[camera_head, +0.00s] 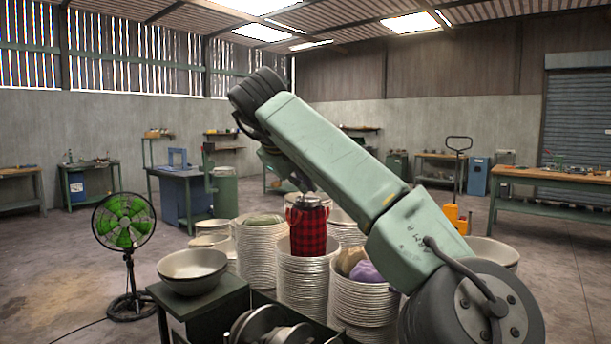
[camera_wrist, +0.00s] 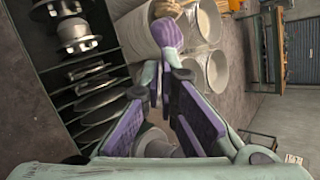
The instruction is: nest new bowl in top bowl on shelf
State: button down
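A wide grey-white bowl (camera_head: 192,268) sits upright on a small dark green stand (camera_head: 205,300) at the left of the head view. Whether it is one bowl or several nested, I cannot tell. Tall stacks of nested pale bowls (camera_head: 304,290) stand right of it; one stack (camera_wrist: 143,32) also shows in the wrist view, turned sideways. My gripper (camera_wrist: 160,84) is open in the wrist view, its purple-padded fingers apart. No bowl wall shows clamped between them. A grey-brown round shape behind the fingers is partly hidden. In the head view my arm hides much of the gripper area.
A red plaid item (camera_head: 308,228) with a dark top stands on the middle stack. A purple item (camera_head: 366,272) lies on the stack nearer right. Metal discs (camera_head: 262,326) fill the lower rack. A green fan (camera_head: 125,222) stands left; floor beyond it is open.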

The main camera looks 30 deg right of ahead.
jog(key=s+a+f+n+t+y, duration=0.1)
jog(key=a+f, duration=0.6)
jog(key=f, duration=1.4)
jog(key=s+a+f+n+y, duration=0.3)
jog(key=a+f+n+y, duration=0.2)
jog(key=f, duration=1.6)
jog(key=s+a+f+n+t+y, duration=0.1)
jog(key=a+f+n, duration=0.5)
jog(key=f, duration=1.6)
jog(key=s+a+y, duration=0.1)
jog(key=a+y, duration=0.1)
jog(key=a, duration=0.2)
jog(key=shift+s+a+n+t+y, duration=0.2)
jog(key=shift+a+n+t+y, duration=0.1)
jog(key=shift+a+y, duration=0.1)
